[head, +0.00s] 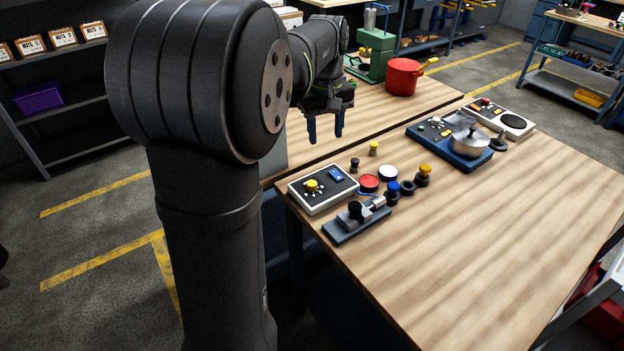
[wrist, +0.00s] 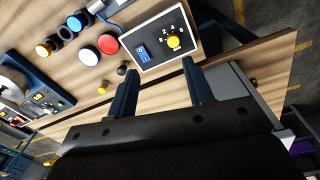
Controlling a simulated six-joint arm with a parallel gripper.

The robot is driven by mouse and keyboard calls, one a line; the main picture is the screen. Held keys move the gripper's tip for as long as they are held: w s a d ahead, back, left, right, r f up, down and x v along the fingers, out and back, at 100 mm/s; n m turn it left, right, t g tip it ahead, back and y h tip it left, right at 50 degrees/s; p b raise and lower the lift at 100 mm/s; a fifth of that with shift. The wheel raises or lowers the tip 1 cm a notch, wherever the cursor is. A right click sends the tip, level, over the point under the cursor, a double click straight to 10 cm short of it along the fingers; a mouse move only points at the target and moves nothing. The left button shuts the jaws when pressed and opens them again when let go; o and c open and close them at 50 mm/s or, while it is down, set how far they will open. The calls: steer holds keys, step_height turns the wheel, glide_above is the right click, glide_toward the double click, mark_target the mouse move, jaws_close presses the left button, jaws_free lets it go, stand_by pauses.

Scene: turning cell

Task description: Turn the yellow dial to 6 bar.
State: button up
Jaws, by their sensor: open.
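The yellow dial (head: 312,186) sits on a dark-faced panel in a pale box (head: 325,203) near the left edge of the wooden table. Where the dial points is too small to tell. My gripper (head: 326,127) is open and empty, above and behind the box in the head view. In the wrist view my gripper's fingers (wrist: 162,90) stand apart, short of the box and not touching the dial.
A grey clamp-like device (head: 357,220) stands just in front of the box. Red (head: 369,183), white (head: 388,173) and other coloured buttons stand to its right. A hotplate with a pot (head: 468,140) and a red pot (head: 403,77) are farther back. The table's front right is clear.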

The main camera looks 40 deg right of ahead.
mark_target(312, 183)
steer(key=w+f+n, duration=0.1)
steer(key=f+n, duration=0.1)
steer(key=f, duration=0.4)
steer(key=w+f+n, duration=0.1)
steer(key=f+n, duration=0.1)
steer(key=f, duration=0.4)
steer(key=w+a+f+n, duration=0.1)
steer(key=w+f+n, duration=0.1)
steer(key=f, duration=0.4)
steer(key=c, duration=1)
